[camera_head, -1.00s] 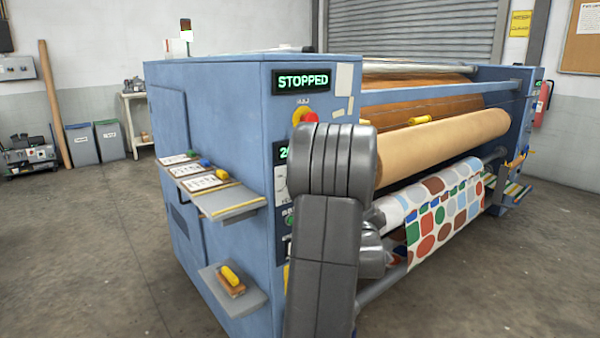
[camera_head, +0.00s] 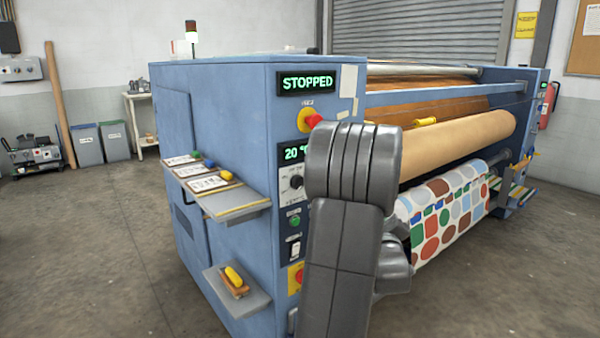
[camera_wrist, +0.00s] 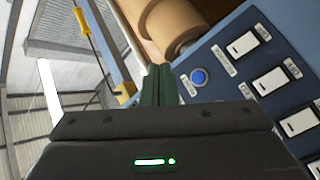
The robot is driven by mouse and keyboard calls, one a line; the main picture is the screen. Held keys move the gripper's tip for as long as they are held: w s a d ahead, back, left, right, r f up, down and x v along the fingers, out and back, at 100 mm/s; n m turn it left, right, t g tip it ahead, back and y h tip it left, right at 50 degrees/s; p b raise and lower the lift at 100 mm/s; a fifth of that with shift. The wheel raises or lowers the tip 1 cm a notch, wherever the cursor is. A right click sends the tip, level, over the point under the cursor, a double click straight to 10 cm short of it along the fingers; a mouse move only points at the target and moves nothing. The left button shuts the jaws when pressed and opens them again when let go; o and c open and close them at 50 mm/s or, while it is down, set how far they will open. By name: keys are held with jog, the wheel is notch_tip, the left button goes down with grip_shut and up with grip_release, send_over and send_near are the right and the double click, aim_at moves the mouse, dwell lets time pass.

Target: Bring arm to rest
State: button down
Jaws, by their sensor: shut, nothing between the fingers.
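My gripper (camera_wrist: 158,84) shows in the wrist view with its dark green fingers together and nothing between them. Beyond it in that view is a blue panel (camera_wrist: 222,60) with a blue round button (camera_wrist: 199,77) and several white rocker switches; the fingers appear apart from it. In the head view my grey arm (camera_head: 345,230) stands folded in front of the press's right side, and it hides part of the rollers and the control panel. The gripper itself is hidden there. The blue calender press (camera_head: 225,100) shows a lit STOPPED display (camera_head: 307,83) and a 20 degree readout (camera_head: 300,153).
A shelf with cards (camera_head: 240,205) and a lower shelf with a yellow-handled brush (camera_head: 235,281) stick out from the press's near end. A tan roller (camera_head: 460,140) and a patterned fabric (camera_head: 445,215) lie behind my arm. The floor (camera_head: 90,260) at left is clear.

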jog(key=w+a, duration=0.2)
jog(key=w, duration=0.1)
jog(key=w+a, duration=0.1)
jog(key=shift+w+a+r+p, duration=0.1)
jog(key=shift+w+r+p, duration=0.05)
jog(key=shift+r+p, duration=0.15)
dwell(0.7)
jog(key=shift+p, duration=1.25)
